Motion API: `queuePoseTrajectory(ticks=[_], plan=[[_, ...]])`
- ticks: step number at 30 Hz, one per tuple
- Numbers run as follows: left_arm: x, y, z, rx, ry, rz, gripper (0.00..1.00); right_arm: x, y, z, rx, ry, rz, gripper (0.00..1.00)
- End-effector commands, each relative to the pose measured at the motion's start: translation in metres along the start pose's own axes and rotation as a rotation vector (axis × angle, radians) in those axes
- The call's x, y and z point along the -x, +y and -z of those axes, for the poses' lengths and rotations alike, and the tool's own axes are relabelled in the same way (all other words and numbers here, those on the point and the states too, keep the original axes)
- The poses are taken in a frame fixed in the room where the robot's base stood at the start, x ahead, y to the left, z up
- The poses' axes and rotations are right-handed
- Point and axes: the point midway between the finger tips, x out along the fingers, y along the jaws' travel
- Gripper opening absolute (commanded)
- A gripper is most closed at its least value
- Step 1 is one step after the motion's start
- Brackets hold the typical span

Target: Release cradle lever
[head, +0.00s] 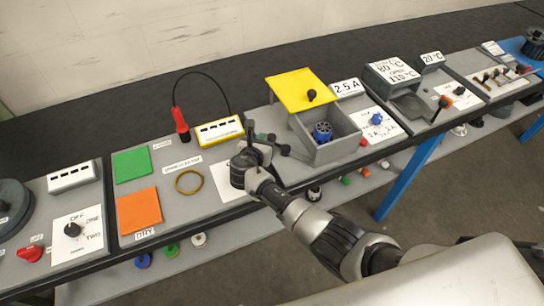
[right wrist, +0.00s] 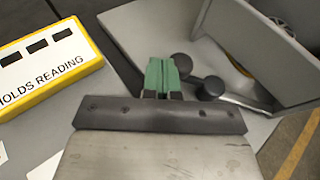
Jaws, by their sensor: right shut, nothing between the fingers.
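Two levers with dark round knobs stand close together at the left side of an open grey box (head: 340,148). In the head view one knob (head: 285,150) shows just right of my right gripper (head: 250,130). In the right wrist view the knobs (right wrist: 182,62) and (right wrist: 210,87) lie just right of the green fingertips (right wrist: 162,76). The fingertips are shut together with nothing between them. Whether they touch the nearer knob I cannot tell. Which knob belongs to the cradle lever is not clear. My left gripper is not in view.
A yellow-framed reading display (head: 219,130) stands left of the levers, with a red probe (head: 181,124) behind. The box holds a blue part (head: 322,131) and has a raised yellow lid (head: 300,90). A brass ring (head: 189,182) lies on the bench left of my arm.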

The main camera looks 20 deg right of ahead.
Motion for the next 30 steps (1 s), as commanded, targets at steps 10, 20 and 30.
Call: queuePoseTrajectory(ticks=[10, 20, 30], plan=[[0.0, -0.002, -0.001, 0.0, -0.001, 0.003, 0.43, -0.001, -0.001, 0.0, 0.0, 0.0, 0.001, 0.0], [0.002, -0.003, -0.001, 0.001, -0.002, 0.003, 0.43, 0.016, 0.0, 0.0, -0.001, 0.001, -0.002, 0.0], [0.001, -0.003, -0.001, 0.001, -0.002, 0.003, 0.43, 0.08, 0.0, 0.001, -0.003, 0.001, -0.002, 0.0]])
